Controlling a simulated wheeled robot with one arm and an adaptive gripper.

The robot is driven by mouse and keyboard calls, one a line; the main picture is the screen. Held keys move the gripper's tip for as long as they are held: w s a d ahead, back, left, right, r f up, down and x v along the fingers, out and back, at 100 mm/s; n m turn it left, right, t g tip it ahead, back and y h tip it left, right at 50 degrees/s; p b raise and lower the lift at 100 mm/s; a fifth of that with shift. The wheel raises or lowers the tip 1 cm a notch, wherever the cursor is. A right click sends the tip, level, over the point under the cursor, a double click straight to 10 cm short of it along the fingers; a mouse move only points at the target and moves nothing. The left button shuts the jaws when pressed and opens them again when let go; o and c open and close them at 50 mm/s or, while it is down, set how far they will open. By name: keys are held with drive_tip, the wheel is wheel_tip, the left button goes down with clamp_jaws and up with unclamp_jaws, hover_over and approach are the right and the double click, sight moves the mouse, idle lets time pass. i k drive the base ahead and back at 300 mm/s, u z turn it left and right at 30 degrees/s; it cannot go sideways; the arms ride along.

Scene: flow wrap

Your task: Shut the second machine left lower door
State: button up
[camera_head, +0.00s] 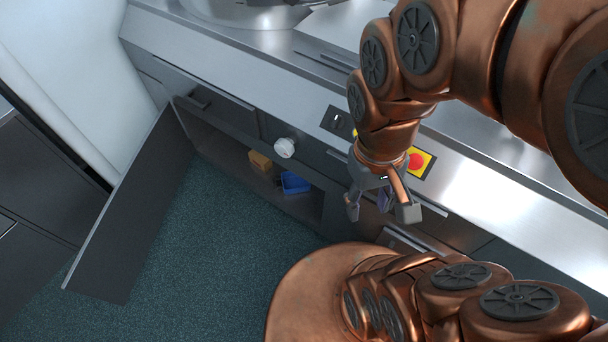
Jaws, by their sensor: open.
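The left lower door (137,211) is a flat dark grey panel. It stands wide open, swung out from the machine's lower cabinet over the floor. Its hinged edge is at the cabinet's left end. Behind it the cabinet opening (222,145) shows a dark inside. My gripper (383,212) hangs in front of the machine, right of the opening, with its fingers apart and nothing seen between them. It is well apart from the door, to its right.
Inside the cabinet lie a yellow-brown box (260,161) and a blue bin (294,182). A white round knob (284,148) and a red button on a yellow plate (417,162) are on the machine front. The green floor (215,255) between door and machine is clear. A grey cabinet (38,185) stands at left.

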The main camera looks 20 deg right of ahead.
sight(108, 265)
drive_tip(key=u, duration=2.9)
drive_tip(key=i, duration=3.8)
drive_tip(key=z, duration=4.1)
